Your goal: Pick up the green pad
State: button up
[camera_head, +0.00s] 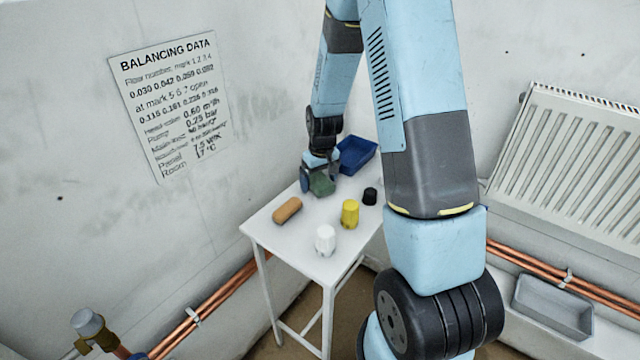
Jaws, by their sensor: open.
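The green pad (322,185) lies on the white table (296,257) near its far end. My gripper (318,178) is at the pad, pointing down, with one dark finger (306,180) showing at the pad's left side. The jaws are open. The other finger and the far side of the pad are hard to make out, so I cannot tell whether the fingers touch it.
A grey tray (553,307), copper pipes and a radiator (575,165) are right.

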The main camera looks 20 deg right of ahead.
aim_at(318, 178)
jog(key=c, duration=1.1)
jog(key=shift+r, duration=0.45)
jog(key=shift+c, duration=0.2)
notch_tip(318, 178, up, 2)
jog(key=shift+r, duration=0.2)
jog(key=s+r, duration=0.4)
jog(key=r, duration=0.1)
jog(key=shift+s, duration=0.2)
jog(key=s+r, duration=0.4)
jog(key=s, duration=0.5)
jog(key=shift+s+r, duration=0.3)
